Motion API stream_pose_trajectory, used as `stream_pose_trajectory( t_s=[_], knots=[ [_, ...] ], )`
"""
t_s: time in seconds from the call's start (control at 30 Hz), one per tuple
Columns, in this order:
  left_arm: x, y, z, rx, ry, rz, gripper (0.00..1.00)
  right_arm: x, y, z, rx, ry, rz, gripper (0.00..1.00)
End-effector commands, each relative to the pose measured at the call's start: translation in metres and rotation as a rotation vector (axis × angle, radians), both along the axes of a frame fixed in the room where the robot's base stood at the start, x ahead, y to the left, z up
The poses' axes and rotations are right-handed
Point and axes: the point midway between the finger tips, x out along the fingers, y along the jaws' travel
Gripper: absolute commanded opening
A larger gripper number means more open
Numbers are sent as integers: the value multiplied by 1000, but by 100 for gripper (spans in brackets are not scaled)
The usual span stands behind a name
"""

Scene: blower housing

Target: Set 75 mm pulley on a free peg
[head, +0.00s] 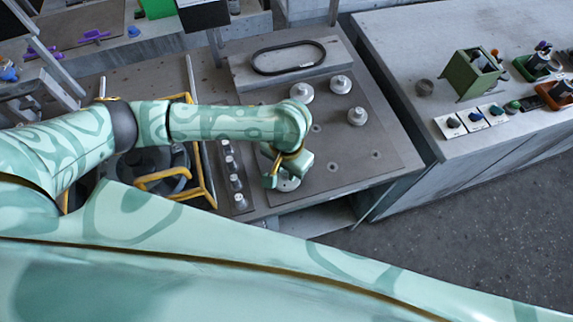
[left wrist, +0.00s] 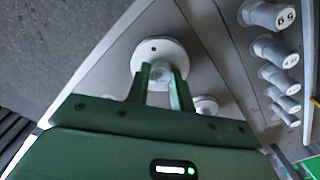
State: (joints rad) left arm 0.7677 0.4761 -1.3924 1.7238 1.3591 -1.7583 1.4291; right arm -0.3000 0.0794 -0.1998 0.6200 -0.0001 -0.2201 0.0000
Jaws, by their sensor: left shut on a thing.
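My left gripper (head: 277,174) is over the near part of the grey board (head: 345,150). In the left wrist view its two fingers (left wrist: 158,92) are shut on the hub of a pale round pulley (left wrist: 152,48). The pulley's rim also shows below the gripper in the head view (head: 289,185). I cannot tell whether it touches the board or is held just above it. Pale round pulleys stand farther back on the board, at the left (head: 302,92), back (head: 340,84) and right (head: 357,117). I cannot read the held pulley's size. My right gripper is not in view.
Numbered grey cylinders (head: 235,181) stand in a row left of the board. A black belt (head: 289,58) lies on a grey block behind it. A yellow frame (head: 205,180) is at the left. The board's right part has small round spots (head: 375,154) and is clear.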

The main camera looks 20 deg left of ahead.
Motion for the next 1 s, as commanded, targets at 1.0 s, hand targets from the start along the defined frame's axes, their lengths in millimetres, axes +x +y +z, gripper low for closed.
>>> stream_pose_trajectory(
  t_s=[1.0],
  knots=[
    [0, -1, -12, -1, 0, -2, 0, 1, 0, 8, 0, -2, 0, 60]
  ],
)
